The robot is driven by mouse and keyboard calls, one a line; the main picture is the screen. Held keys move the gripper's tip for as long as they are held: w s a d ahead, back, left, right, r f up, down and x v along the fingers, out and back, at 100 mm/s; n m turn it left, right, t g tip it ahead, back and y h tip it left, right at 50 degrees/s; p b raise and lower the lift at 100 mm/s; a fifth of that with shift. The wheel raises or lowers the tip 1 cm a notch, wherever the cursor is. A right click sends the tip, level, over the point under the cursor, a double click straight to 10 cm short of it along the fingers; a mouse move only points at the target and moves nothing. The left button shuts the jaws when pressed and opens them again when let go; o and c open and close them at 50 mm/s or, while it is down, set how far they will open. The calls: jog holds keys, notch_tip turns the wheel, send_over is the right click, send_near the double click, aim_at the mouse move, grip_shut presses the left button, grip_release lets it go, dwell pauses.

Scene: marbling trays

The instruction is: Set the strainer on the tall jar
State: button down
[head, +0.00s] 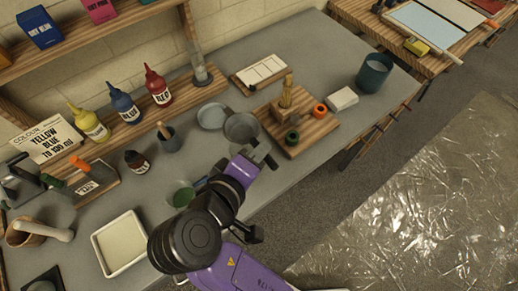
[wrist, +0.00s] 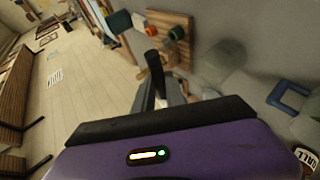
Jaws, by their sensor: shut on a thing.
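My gripper (head: 262,155) is above the grey counter, left of and in front of the wooden board. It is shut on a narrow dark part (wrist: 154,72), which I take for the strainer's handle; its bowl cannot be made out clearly. A dark teal, open-topped jar (head: 374,73) stands upright at the counter's right end, apart from my gripper; it also shows in the wrist view (wrist: 118,22). It looks like the tall jar. A slim clear cylinder (head: 200,66) stands by the shelf.
The wooden board (head: 310,137) holds a wooden figure, a green ring and an orange ring (head: 320,111). A white block (head: 342,98) lies between board and jar. Two round dishes (head: 212,116), bottles and a white tray (head: 119,243) occupy the left. The counter's back right is clear.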

notch_tip(320, 180, down, 8)
jog(key=b, duration=0.3)
jog(key=shift+f, duration=0.2)
dwell(0.6)
jog(key=c, duration=1.3)
grip_release()
jog(key=shift+b, duration=0.3)
jog(key=v, duration=0.8)
jog(key=shift+b, duration=0.4)
jog(key=shift+w, duration=0.1)
